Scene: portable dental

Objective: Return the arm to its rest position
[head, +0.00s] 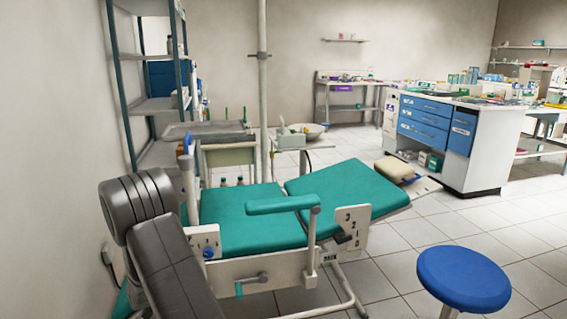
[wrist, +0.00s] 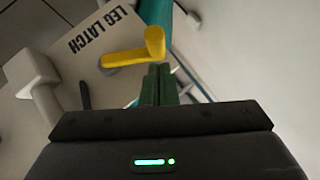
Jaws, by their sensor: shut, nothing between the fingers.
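My gripper (wrist: 158,70) shows in the wrist view with its two dark green fingers together and nothing held. The fingertips are close to a yellow lever (wrist: 135,51), just below it in the picture; I cannot tell whether they touch it. The lever is on a pale panel marked LEG LATCH (wrist: 90,55). In the head view I cannot make out the gripper's fingers.
A teal dental chair (head: 345,188) with a teal armrest (head: 280,204) fills the middle. A blue stool (head: 463,279) stands at the front right. A metal shelf (head: 160,105) stands at the left wall. Tiled floor (head: 420,232) is clear between chair and drawer cabinet (head: 485,160).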

